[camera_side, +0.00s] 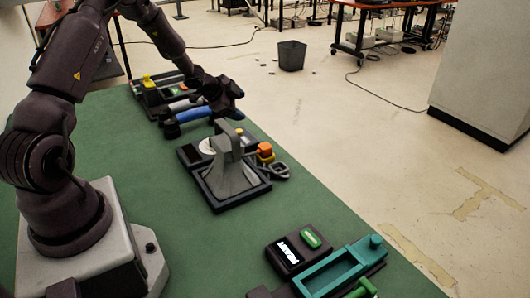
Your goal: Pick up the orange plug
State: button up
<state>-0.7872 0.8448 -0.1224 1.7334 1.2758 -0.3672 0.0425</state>
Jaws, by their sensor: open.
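The orange plug (265,150) is a small orange block at the right side of a dark device (222,192) with a grey upright bracket, in the middle of the green table. A grey looped part lies just beside and below the plug. My gripper (232,105) is above the table, up and to the left of the plug and apart from it. It is open and I see nothing held in it. Its fingers are dark and small in this view, so their exact gap is hard to make out.
A dark tray with blue, grey, yellow and green parts (160,92) lies at the far end, near my gripper. A black box with a lit display (287,252) and a teal fixture (335,270) sit at the near right. Green table between is clear.

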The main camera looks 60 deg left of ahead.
notch_tip(320, 180, up, 5)
jog(key=w+d+f+m+g+y, duration=0.4)
jog(key=w+d+m+g+y, duration=0.15)
jog(key=d, duration=0.35)
jog(key=s+d+r+m+g+y, duration=0.2)
jog(key=d+y, duration=0.1)
jog(key=d, duration=0.4)
jog(key=s+d+r+m+g+y, duration=0.1)
jog(key=d+r+m+g+y, duration=0.2)
jog(key=d, duration=0.4)
jog(key=t+y, duration=0.1)
send_near(264, 145)
jog(key=x, duration=0.9)
jog(key=shift+a+f, duration=0.1)
jog(key=shift+a, duration=0.1)
jog(key=shift+c, duration=0.2)
